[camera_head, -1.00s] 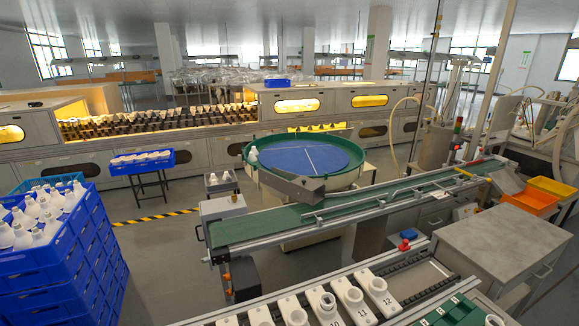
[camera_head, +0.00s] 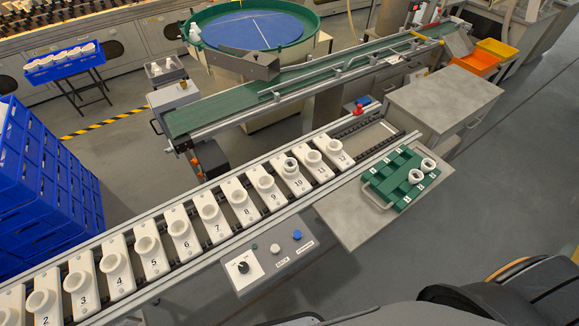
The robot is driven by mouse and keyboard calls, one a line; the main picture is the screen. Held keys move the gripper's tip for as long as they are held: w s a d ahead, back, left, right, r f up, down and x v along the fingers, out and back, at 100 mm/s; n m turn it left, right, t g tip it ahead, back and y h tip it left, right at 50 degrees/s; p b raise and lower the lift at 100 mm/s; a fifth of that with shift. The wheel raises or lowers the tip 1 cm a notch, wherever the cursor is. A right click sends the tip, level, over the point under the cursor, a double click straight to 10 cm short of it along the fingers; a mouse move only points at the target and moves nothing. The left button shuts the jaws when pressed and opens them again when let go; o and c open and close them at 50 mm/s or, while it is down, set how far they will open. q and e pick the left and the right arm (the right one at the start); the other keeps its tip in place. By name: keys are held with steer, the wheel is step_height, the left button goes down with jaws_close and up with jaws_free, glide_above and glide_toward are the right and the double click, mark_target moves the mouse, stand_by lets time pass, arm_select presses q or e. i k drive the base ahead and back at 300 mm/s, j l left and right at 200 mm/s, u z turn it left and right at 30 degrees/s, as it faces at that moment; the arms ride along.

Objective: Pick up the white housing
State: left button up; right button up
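Two white ring-shaped pieces, which look like housings, sit on a green tray with numbered slots. One white housing (camera_head: 428,164) is at the tray's right edge, and a second white housing (camera_head: 415,176) is just in front of it. The green tray (camera_head: 380,186) rests on a grey table at the right end of a conveyor. The white carriers on the conveyor each have a round white cup; the cup on carrier 10 (camera_head: 291,165) looks darker inside. Neither gripper shows in the head view.
A row of numbered white carriers (camera_head: 209,212) runs along the conveyor. A control box (camera_head: 270,258) with a knob and buttons is at its front. A grey cabinet (camera_head: 445,98) stands behind the tray. Blue crates (camera_head: 45,175) are stacked at left. Open floor lies at right.

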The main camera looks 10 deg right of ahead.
mark_target(415, 176)
steer(key=k+l+z, duration=0.1)
steer(key=z, duration=0.35)
steer(key=k+l+z, duration=0.1)
steer(key=z, duration=0.35)
steer(key=l+z, duration=0.3)
steer(key=z, duration=0.15)
steer(key=u, duration=0.4)
steer(key=l+u, duration=0.15)
steer(key=u, duration=0.2)
steer(key=l+u, duration=0.1)
steer(key=u, duration=0.3)
steer(key=i+l+u, duration=0.1)
steer(key=l+u, duration=0.3)
steer(key=l, duration=0.55)
steer(key=k+l+u, duration=0.1)
steer(key=l+u, duration=0.3)
steer(key=l, duration=1.05)
